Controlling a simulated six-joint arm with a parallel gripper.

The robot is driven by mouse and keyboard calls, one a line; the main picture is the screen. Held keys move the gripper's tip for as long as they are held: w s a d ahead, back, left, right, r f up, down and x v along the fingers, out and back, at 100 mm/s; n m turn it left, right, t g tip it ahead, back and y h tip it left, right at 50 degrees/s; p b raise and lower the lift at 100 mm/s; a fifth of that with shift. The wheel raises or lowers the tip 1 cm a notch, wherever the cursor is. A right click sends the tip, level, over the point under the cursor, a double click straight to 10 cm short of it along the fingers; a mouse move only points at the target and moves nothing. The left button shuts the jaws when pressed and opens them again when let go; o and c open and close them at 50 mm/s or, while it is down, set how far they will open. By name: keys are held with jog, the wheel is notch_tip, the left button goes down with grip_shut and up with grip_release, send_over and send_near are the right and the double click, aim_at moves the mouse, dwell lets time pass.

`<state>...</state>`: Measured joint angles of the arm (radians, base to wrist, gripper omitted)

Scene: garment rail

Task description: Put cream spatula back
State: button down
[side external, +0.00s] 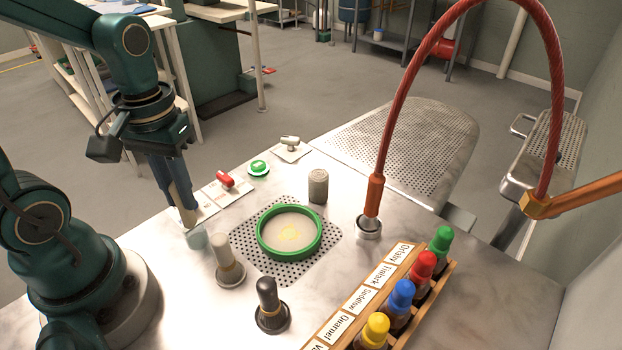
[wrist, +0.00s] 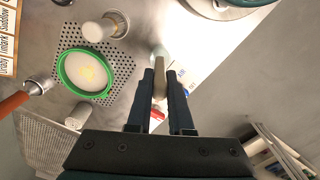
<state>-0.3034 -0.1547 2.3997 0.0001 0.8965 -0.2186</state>
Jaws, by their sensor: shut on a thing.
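My gripper (side external: 178,212) is shut on a slim beige-tan handle, which I take to be the cream spatula (side external: 184,198). In the wrist view, the handle (wrist: 161,84) shows between the two dark fingers (wrist: 160,75), pointing away from the palm. A pale, bluish-grey rounded piece (side external: 197,238) shows just below the fingertips; I cannot tell whether it is the spatula's end or a separate thing. A cream-topped piece (side external: 226,250) stands upright in a round base to the right of my gripper. A dark-topped piece (side external: 270,298) stands in a similar base nearer the camera.
A green ring (side external: 264,245) lies on a perforated plate. A grey cylinder (side external: 318,186) stands behind it. A red-handled valve (side external: 225,180) and green button (side external: 258,167) lie behind my gripper. A labelled wooden rack (side external: 345,305) holds coloured-capped bottles. A red hose (side external: 388,130) arches over the right side.

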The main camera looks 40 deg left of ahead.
aim_at(192, 226)
jog(key=shift+f, duration=0.25)
jog(key=shift+f, duration=0.25)
jog(key=shift+f, duration=0.15)
dwell(0.5)
jog(key=shift+f, duration=0.35)
jog(key=shift+f, duration=0.65)
dwell(0.4)
jog(key=shift+c, duration=2.1)
grip_release()
jog(key=shift+r, duration=0.1)
